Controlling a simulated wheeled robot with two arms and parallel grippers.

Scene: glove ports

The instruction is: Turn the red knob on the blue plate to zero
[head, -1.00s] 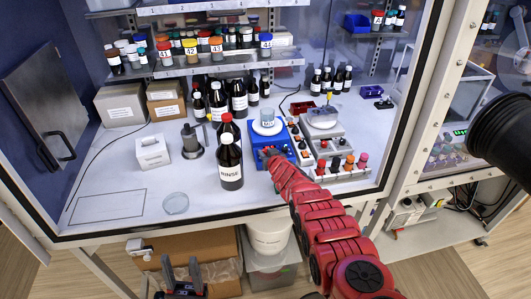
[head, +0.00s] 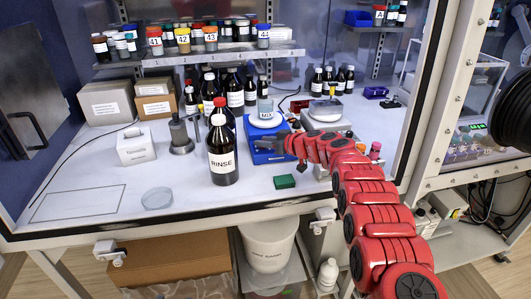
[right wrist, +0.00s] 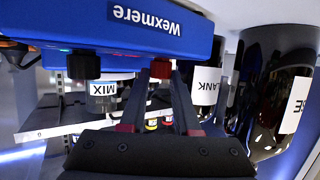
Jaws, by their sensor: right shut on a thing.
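The blue plate (head: 262,156) is a blue device with a white round top, and a beaker labelled MIX (head: 265,108) stands on it. My right gripper (head: 286,144) is at its front right, and the arm hides part of that front. In the right wrist view the blue plate (right wrist: 95,30) appears upside down with the word Wexmere. The red knob (right wrist: 160,68) sits on its front between the fingertips of my right gripper (right wrist: 160,78), which is shut on it. The knob's pointer and scale cannot be read. My left gripper is not in view.
A RINSE bottle (head: 222,155) stands close left of the blue plate. A green block (head: 285,181) lies in front. A glass dish (head: 157,198) lies front left, with clear bench around it.

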